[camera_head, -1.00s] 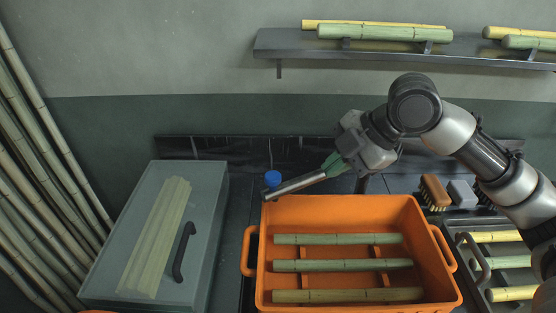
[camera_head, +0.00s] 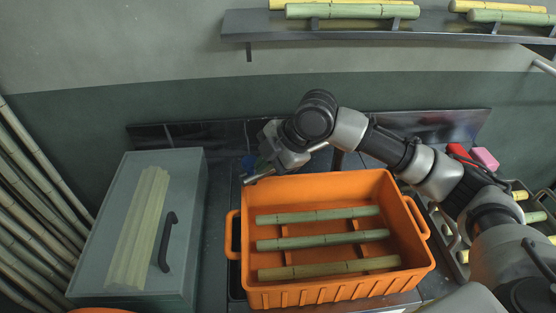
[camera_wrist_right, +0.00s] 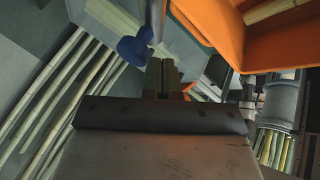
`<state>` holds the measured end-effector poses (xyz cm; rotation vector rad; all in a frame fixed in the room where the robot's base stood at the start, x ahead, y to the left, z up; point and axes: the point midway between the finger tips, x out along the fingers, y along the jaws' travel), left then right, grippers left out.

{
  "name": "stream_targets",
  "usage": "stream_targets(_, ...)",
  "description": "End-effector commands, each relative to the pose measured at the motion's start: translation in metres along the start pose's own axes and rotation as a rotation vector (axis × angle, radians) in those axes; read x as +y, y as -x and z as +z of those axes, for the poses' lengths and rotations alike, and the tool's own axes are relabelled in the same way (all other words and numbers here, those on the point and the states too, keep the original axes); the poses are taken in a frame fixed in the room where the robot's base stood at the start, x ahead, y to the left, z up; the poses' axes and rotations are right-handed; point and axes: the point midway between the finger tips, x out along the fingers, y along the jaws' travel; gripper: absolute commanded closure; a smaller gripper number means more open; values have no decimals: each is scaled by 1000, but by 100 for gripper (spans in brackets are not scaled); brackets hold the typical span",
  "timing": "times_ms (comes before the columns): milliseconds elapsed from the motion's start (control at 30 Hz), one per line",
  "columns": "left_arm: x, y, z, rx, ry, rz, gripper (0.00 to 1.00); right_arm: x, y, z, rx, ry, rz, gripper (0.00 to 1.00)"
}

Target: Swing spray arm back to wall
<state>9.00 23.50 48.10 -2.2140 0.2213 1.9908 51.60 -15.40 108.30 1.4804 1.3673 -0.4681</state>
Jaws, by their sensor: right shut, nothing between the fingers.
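The spray arm (camera_head: 257,178) is a thin silver tube above the back left rim of the orange crate. A blue part (camera_head: 250,163) at its left end is partly hidden behind my right gripper (camera_head: 266,164). In the right wrist view the blue part (camera_wrist_right: 135,46) sits just ahead and left of my right gripper's fingers (camera_wrist_right: 162,72), with a grey tube (camera_wrist_right: 156,18) beyond it. The fingers are shut and empty, close to the blue part; I cannot tell whether they touch. The dark back wall panel (camera_head: 190,134) stands behind. My left gripper is not in view.
The orange crate (camera_head: 332,288) with green cane pieces sits below my right arm. A grey-green lidded box (camera_head: 190,215) stands left, with cane poles (camera_head: 40,190) beyond it. A wall shelf (camera_head: 250,27) holds cane. Red (camera_head: 459,152) and pink (camera_head: 485,158) items lie back right.

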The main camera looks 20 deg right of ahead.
Motion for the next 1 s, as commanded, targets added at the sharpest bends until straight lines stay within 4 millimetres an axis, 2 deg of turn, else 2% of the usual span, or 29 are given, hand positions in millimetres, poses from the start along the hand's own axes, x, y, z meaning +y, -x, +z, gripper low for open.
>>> stream_targets(567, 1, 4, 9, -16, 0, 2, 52, 9, -4, 0, -5, -9, 7, 100)
stream_targets(767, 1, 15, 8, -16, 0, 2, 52, 30, -12, 0, -35, -71, 37, 100)
stream_targets(1000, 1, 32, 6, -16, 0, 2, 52, 73, -29, 8, -101, -206, 101, 100)
